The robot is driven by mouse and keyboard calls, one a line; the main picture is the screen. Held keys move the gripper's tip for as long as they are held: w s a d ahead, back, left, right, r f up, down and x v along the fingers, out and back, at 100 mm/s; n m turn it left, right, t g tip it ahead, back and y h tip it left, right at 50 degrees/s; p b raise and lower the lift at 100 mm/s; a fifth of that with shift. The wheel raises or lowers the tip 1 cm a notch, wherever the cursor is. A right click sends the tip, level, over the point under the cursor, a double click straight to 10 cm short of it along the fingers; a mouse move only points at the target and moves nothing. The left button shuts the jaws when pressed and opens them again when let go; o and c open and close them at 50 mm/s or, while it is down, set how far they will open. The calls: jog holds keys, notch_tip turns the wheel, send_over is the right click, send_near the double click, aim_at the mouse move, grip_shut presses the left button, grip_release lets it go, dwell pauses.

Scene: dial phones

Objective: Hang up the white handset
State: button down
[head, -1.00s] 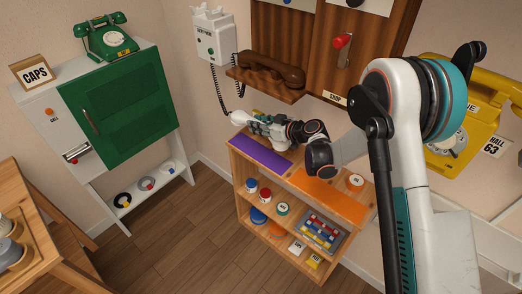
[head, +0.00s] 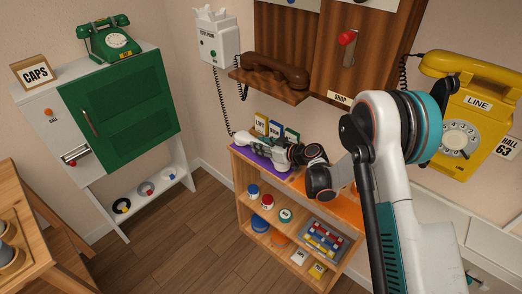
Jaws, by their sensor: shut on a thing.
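The white wall phone (head: 217,45) is mounted on the wall left of the wooden panel, its pronged top (head: 211,14) bare. Its dark coiled cord (head: 222,100) hangs down to the purple mat end of the low shelf. My gripper (head: 243,141) is there, just above the purple mat (head: 253,160). It is shut on the white handset (head: 240,136), which is small and hard to tell apart from my pale fingers. Whether the handset touches the mat cannot be told.
A brown handset (head: 275,74) lies on a wooden ledge above my gripper. Upright cards (head: 275,128) stand behind my gripper on the shelf (head: 236,172). The green cabinet (head: 118,115) is left, the yellow phone (head: 462,115) right. Wall space around the cord is clear.

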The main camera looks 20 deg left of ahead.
jog(key=shift+f, duration=0.5)
jog(key=shift+r, duration=0.15)
jog(key=c, duration=1.3)
grip_release()
jog(key=shift+f, duration=0.25)
jog(key=p+v, duration=0.1)
jog(key=v, duration=0.3)
jog(key=p+v, duration=0.2)
jog(key=v, duration=0.3)
jog(key=p+v, duration=0.2)
jog(key=v, duration=0.3)
jog(key=shift+w+d, duration=0.15)
jog(key=shift+w, duration=0.25)
jog(key=shift+f, duration=0.1)
